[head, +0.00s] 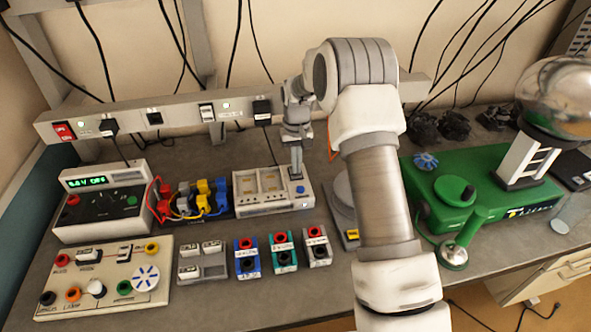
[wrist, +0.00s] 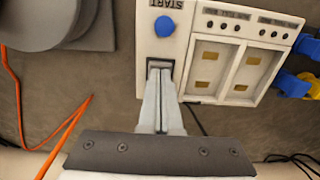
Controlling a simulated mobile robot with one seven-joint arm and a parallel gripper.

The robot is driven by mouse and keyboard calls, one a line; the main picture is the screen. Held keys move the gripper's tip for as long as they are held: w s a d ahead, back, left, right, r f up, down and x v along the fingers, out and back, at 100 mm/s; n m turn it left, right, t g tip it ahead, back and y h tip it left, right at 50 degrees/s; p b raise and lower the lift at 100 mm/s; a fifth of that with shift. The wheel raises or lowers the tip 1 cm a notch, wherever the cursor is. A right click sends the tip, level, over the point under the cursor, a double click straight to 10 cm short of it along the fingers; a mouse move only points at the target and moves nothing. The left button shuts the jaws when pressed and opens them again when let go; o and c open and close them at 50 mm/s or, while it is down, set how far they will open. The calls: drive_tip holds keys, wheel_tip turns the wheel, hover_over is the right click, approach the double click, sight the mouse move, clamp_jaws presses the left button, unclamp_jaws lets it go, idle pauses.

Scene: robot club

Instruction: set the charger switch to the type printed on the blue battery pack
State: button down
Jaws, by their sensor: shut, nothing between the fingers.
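The charger (head: 273,203) is a pale box with two bays on top, at the back middle of the bench. In the wrist view the charger (wrist: 189,72) shows a blue button (wrist: 165,26) marked START and a small dark-framed switch (wrist: 160,62). My gripper (wrist: 160,72) is shut and empty, its fingertips at the switch's near edge; I cannot tell whether they touch it. The fingers hide part of the switch, so its setting cannot be read. In the head view my gripper (head: 297,175) points down at the charger's right end. The blue battery pack (head: 246,258) stands in front of the charger; its print is too small to read.
A green pack (head: 283,252) and a grey pack (head: 317,246) stand right of the blue one. A power supply (head: 100,208) and coloured plugs (head: 195,199) are to the left. A green machine (head: 480,170) stands right of my arm. An orange cable (wrist: 65,130) lies nearby.

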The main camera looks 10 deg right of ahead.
drive_tip(key=shift+r+p, duration=1.55)
drive_tip(key=shift+r, duration=1.55)
drive_tip(key=s+r+t, duration=0.3)
drive_tip(key=s+r, duration=1.3)
drive_tip(key=r, duration=0.5)
drive_tip(key=s+t, duration=0.2)
drive_tip(key=s, duration=1.7)
drive_tip(key=shift+s+r+t, duration=0.3)
drive_tip(key=shift+s+r, duration=0.1)
drive_tip(key=shift+r, duration=0.05)
